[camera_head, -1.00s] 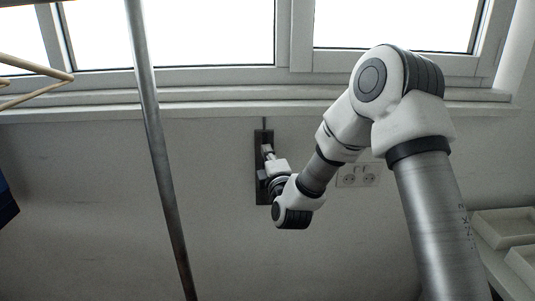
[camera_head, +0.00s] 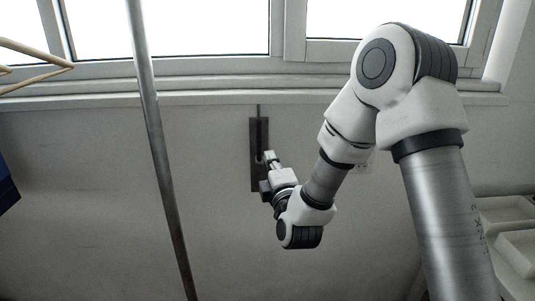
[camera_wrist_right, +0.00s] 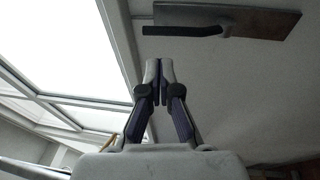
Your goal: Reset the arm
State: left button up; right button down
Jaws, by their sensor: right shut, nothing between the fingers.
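My right gripper (camera_head: 268,156) is in front of the lower part of a dark upright plate (camera_head: 257,130) on the wall in the head view. In the right wrist view, the two fingertips of my right gripper (camera_wrist_right: 159,66) are together, with nothing between them. The plate (camera_wrist_right: 270,22) shows above and to the right of the fingers there, and a dark lever (camera_wrist_right: 185,30) stands out from it. A clear gap shows between the fingertips and the lever. My left gripper is in neither view.
A metal pole (camera_head: 158,150) stands left of the plate. Pale wooden rods (camera_head: 35,52) and a dark blue object (camera_head: 6,190) are at the left edge. A wall socket (camera_head: 364,163) is partly behind my arm. White trays (camera_head: 510,225) are at the lower right. Windows (camera_head: 170,28) line the top.

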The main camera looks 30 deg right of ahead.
jog(key=s+a+r, duration=0.1)
jog(key=s, duration=0.3)
jog(key=s+a+f+g+y, duration=0.1)
jog(key=s+a+f+g, duration=0.15)
jog(key=f, duration=0.85)
jog(key=s+a+f+g+y+p, duration=0.1)
jog(key=s+a+f+g+y, duration=0.2)
jog(key=f, duration=0.8)
jog(key=s+a+f+g, duration=0.1)
jog(key=s+f+g, duration=0.25)
jog(key=f, duration=0.75)
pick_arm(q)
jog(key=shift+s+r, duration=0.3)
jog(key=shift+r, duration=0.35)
pick_arm(e)
jog(key=s+a+f+m+g, duration=0.1)
jog(key=s+f+m+g, duration=0.2)
jog(key=s+m, duration=0.2)
jog(key=s+a+f+m+g+y, duration=0.1)
jog(key=s+a+f+m+g, duration=0.1)
jog(key=s, duration=0.7)
jog(key=s+a+f+m+g+y, duration=0.1)
jog(key=s+f+m+g, duration=0.3)
jog(key=s+m, duration=0.3)
jog(key=shift+a+f+m+g, duration=0.2)
jog(key=shift+f+m+g, duration=0.2)
jog(key=shift+f, duration=0.5)
